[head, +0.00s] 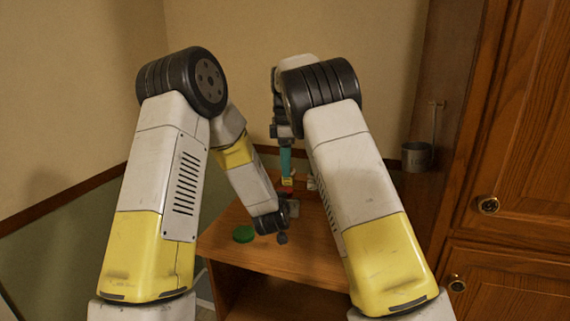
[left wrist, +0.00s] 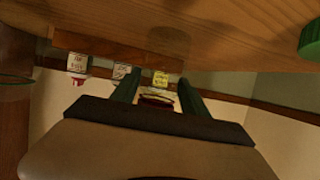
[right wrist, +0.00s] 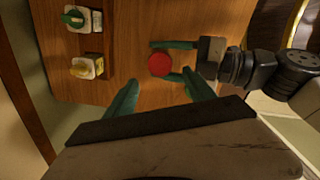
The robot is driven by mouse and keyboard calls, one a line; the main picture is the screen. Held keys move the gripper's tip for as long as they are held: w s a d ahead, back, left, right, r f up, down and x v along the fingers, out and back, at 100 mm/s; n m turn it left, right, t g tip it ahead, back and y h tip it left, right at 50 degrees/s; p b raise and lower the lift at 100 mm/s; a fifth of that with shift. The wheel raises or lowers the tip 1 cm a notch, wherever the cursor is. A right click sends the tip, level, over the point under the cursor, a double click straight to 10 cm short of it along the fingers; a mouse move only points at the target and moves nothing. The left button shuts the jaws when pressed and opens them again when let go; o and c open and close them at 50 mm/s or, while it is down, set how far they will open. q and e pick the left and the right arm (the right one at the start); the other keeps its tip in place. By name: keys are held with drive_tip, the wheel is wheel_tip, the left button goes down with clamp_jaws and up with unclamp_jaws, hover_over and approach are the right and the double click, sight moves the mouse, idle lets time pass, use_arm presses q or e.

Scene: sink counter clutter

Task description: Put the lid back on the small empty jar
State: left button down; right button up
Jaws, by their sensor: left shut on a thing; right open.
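A red round lid-like top (right wrist: 160,65) sits between the teal fingers of my left gripper (right wrist: 163,60) in the right wrist view. The thing under it is mostly hidden; in the left wrist view only a dark red band (left wrist: 157,99) shows between the fingers. My left gripper is shut on it, low over the counter. My right gripper (head: 286,172) is open and empty, pointing down above the red top. A green round lid (head: 243,233) lies alone on the counter (head: 285,255), left of my left gripper; its edge also shows in the left wrist view (left wrist: 311,40).
Several labelled jars stand towards the back, including a green-topped one (right wrist: 75,17) and a yellow-topped one (right wrist: 84,67) on a raised wooden strip. A metal cup (head: 416,156) hangs beside the wooden cabinet (head: 525,130) at right. The counter around the green lid is clear.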

drive_tip(key=shift+f, duration=4.05)
